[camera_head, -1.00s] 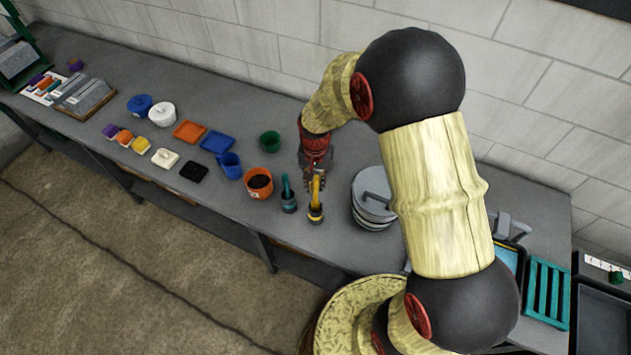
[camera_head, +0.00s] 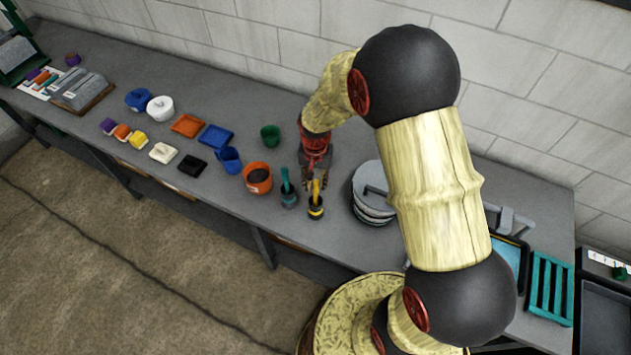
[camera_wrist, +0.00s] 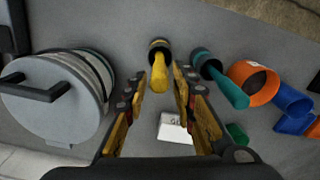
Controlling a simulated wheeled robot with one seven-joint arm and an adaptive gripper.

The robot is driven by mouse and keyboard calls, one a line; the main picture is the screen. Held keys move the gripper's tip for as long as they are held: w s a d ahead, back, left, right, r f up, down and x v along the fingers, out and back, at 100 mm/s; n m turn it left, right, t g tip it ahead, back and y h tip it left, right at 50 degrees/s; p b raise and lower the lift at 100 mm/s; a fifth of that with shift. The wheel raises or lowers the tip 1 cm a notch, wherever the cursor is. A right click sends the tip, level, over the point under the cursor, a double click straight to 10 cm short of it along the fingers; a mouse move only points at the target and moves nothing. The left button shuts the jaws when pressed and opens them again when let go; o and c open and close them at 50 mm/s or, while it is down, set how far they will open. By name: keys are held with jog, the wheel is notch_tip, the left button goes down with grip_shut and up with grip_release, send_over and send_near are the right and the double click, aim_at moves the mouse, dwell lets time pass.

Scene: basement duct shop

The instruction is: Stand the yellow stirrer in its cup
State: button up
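The yellow stirrer (camera_head: 316,188) stands in a small dark cup with a yellow band (camera_head: 316,212), on the bench in front of my gripper (camera_head: 316,178). In the wrist view the stirrer (camera_wrist: 158,78) leans out of its cup (camera_wrist: 159,47) toward the camera, its lower end hidden inside. My gripper (camera_wrist: 157,84) has its fingers spread, one on each side of the stirrer's handle, with visible gaps on both sides. Nothing appears clamped between them.
A teal stirrer (camera_wrist: 231,88) in its own cup (camera_head: 289,200) stands close beside, with an orange pot (camera_head: 257,178) beyond it. A large grey lidded pot (camera_head: 374,206) stands on the other side. A small white block or card (camera_wrist: 174,128) lies below my fingers.

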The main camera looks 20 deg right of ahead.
jog(key=shift+o, duration=1)
notch_tip(320, 180, up, 12)
dwell(0.8)
